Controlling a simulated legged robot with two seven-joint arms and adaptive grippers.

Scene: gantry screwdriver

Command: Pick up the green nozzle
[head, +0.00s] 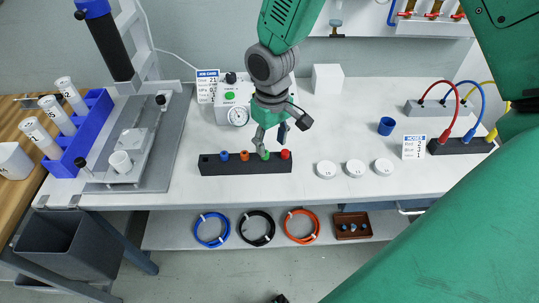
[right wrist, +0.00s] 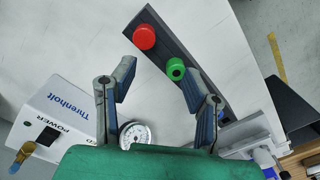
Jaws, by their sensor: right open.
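The green nozzle (head: 265,155) stands upright in a black holder block (head: 215,169) on the white table, between an orange nozzle (head: 244,156) and a red nozzle (head: 285,155). My right gripper (head: 270,138) is open, pointing down just above and behind the green nozzle. In the right wrist view the green nozzle (right wrist: 176,68) shows its round top with a hole. It lies between the open fingers (right wrist: 158,72), nearer the right-hand finger, and no grip on it shows. The red nozzle also shows there (right wrist: 144,37); the right-hand finger hides part of the block. My left gripper is not seen.
Three white round lids (head: 355,168) lie to the right. A white device with a gauge (head: 238,116) stands close behind the gripper. Table surface in front of the block is clear.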

